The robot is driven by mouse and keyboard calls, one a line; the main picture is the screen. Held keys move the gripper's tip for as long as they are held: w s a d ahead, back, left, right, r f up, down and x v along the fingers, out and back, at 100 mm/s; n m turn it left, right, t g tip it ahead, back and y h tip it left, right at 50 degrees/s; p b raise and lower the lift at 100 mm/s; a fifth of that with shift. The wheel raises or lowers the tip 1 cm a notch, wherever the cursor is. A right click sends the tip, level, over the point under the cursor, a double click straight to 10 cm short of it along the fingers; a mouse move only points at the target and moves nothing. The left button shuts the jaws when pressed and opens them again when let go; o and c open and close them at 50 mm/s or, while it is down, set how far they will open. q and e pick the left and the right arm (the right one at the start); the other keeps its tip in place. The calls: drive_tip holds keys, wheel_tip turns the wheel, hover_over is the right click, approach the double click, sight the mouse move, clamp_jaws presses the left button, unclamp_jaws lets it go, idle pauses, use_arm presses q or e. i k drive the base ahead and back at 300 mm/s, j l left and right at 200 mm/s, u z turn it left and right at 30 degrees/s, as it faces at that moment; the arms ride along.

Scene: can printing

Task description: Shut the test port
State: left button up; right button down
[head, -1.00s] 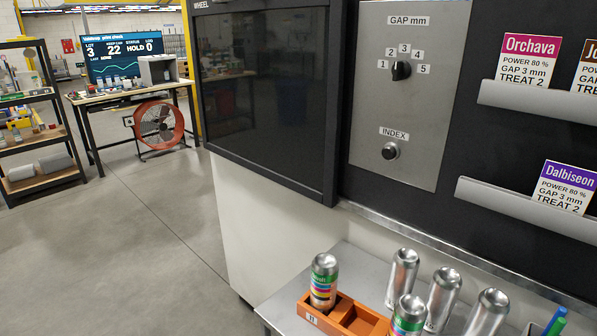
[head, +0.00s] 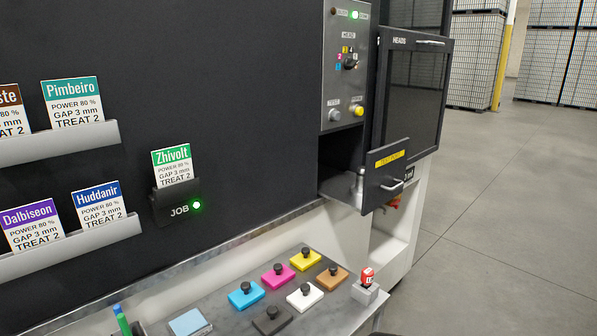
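The test port (head: 338,162) is a dark square opening low at the right end of the black machine face. Its black door (head: 385,192), with a yellow label and a pale handle (head: 392,187), stands open at an angle out from the face. I cannot tell where its hinge is. A silvery object (head: 360,184), partly hidden by the door, shows inside the opening. Neither of my grippers is in view.
Above the port are a control panel (head: 344,68) and a dark-windowed HEADS door (head: 415,90) that juts out. Floor at the right (head: 500,200) is clear.

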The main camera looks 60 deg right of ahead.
sight(382, 179)
drive_tip(key=z, duration=2.5)
